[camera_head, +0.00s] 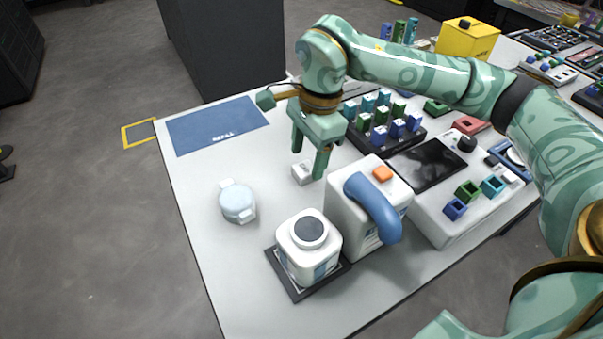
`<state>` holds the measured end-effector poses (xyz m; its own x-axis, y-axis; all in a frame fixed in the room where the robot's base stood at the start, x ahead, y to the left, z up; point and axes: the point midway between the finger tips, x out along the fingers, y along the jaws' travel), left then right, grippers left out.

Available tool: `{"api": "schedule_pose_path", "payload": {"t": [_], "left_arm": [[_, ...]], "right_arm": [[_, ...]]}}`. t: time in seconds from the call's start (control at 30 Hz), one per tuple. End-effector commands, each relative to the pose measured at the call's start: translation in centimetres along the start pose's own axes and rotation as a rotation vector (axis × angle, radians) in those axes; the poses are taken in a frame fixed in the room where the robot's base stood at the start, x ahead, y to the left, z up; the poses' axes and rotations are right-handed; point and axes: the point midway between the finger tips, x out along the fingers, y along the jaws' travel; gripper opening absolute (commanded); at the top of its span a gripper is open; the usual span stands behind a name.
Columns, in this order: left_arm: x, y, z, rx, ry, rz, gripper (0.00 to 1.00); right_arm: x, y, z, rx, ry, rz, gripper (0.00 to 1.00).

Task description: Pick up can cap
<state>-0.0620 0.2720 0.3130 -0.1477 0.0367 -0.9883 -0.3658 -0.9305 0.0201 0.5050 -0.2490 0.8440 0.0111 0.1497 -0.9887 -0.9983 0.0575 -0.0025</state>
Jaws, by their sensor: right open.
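A pale blue round lid with two white tabs (238,201), which looks like the can cap, lies on the white table left of the containers. A white square can (310,262) with a dark grey disc on top stands on a black square mat (283,283). My right gripper (308,161) is open, fingers pointing down, above and right of the lid. A small white block (302,174) shows just below and between its fingertips; I cannot tell whether they touch it. My left gripper is not in view.
A white jug with a blue handle (372,209) stands right of the can. A device with a dark screen (428,165) and a rack of coloured pieces (381,128) fill the right side. A blue mat (215,125) lies at the back left. The table around the lid is clear.

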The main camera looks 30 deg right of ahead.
Motion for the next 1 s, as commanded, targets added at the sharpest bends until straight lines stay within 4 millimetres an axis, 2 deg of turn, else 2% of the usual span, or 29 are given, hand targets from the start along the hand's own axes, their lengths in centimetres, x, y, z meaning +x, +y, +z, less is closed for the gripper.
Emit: {"api": "schedule_pose_path", "payload": {"t": [0.03,0.1,0.4,0.43,0.5,0.6,0.67,0.7,0.87,1.0], "left_arm": [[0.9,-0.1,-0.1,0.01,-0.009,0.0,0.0],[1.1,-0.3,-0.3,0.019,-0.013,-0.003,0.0],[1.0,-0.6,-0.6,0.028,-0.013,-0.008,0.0],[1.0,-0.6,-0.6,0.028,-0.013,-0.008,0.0],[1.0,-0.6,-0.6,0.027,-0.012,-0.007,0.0],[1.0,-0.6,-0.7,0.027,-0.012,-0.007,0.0],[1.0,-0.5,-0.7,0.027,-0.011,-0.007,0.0],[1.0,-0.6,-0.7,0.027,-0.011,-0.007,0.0],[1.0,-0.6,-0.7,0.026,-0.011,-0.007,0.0],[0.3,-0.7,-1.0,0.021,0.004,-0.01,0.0]], "right_arm": [[2.0,0.0,-0.1,0.001,0.0,0.011,0.6],[2.7,0.0,-0.1,0.0,0.001,0.008,0.6],[2.9,0.1,0.0,0.0,0.001,0.001,0.6],[2.9,0.1,0.0,0.0,0.001,0.001,0.57],[2.9,0.1,0.0,0.0,0.001,0.001,0.38],[2.9,0.1,0.0,0.0,0.001,0.001,0.14],[2.9,0.1,0.0,0.0,0.001,0.001,0.14],[2.9,0.1,0.0,0.0,0.001,0.001,0.1],[2.8,0.1,0.0,0.0,0.001,0.001,0.1],[1.1,0.1,0.2,0.0,0.001,-0.004,0.1]]}}
